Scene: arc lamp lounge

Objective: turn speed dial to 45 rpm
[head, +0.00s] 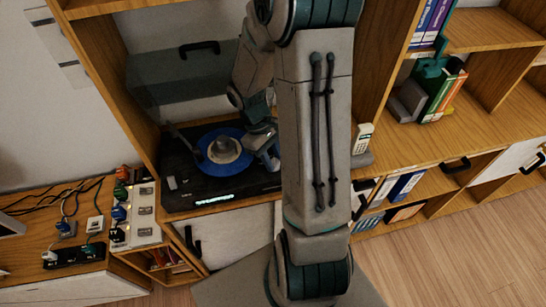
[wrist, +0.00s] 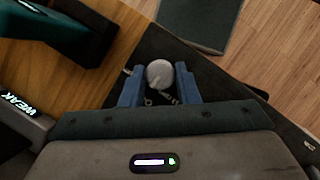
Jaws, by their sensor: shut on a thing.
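The turntable (head: 180,190) is a black box in the shelf, with a blue record (head: 212,165) on it and a lit green readout (head: 213,200) at its front. Its clear lid (head: 178,80) is raised behind. The speed dial (wrist: 160,73) shows in the wrist view as a round grey knob on the black deck. My gripper (wrist: 160,88) has its blue fingers on both sides of the knob, shut on it. In the head view my gripper (head: 266,147) is at the right of the record; the dial is hidden there. The dial's setting cannot be read.
A white handset (head: 362,138) stands right of the turntable, behind my arm. Shelves with books (head: 440,95) are further right. A power strip with several plugs (head: 143,215) lies at left. Wood shelf walls close in the turntable.

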